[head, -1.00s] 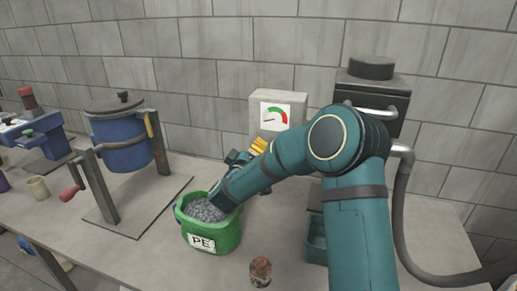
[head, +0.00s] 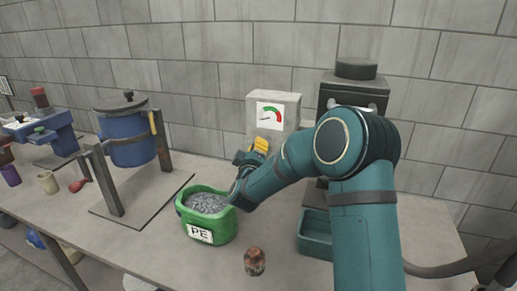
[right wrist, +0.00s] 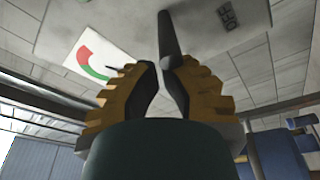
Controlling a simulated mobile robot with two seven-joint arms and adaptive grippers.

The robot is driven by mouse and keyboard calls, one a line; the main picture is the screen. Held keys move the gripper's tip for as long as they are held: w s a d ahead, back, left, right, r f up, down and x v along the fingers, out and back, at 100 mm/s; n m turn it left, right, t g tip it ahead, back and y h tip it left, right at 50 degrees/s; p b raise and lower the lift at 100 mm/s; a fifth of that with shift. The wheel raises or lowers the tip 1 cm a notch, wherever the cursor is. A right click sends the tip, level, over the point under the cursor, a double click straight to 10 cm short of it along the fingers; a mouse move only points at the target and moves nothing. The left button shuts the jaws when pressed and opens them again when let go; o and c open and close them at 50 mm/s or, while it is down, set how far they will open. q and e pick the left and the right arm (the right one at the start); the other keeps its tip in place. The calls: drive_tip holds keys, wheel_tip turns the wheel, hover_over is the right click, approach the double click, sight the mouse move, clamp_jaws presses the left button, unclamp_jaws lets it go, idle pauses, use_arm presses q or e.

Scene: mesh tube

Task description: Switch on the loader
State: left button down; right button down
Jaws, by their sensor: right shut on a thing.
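A grey box (head: 289,101) with a white gauge plate (head: 270,115) stands against the back wall. The gauge has a green and red arc and also shows in the right wrist view (right wrist: 98,55). My right gripper (head: 259,145) is at the lower front of this box. In the right wrist view, its yellow-brown ridged fingers (right wrist: 165,88) are closed around a dark lever (right wrist: 167,35) that sticks out from the box. The box's lower front is hidden by my arm. My left gripper is not in view.
A green bucket (head: 222,228) marked PE, full of grey pellets, stands beside my right forearm. A rusty brown can (head: 255,262), a teal bin (head: 314,239) and a dark machine (head: 355,92) are close by. A blue drum (head: 132,145) stands left.

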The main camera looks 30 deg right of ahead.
drive_tip(key=shift+s+d+n+t+y, duration=0.15)
drive_tip(key=shift+s+n+t+y, duration=0.2)
drive_tip(key=shift+n+t+y, duration=0.25)
drive_tip(key=shift+s+d+f+b, duration=0.1)
drive_tip(key=shift+s+d+b, duration=0.15)
drive_tip(key=shift+b, duration=0.3)
drive_tip(key=shift+s+d, duration=0.1)
drive_tip(key=shift+s, duration=0.25)
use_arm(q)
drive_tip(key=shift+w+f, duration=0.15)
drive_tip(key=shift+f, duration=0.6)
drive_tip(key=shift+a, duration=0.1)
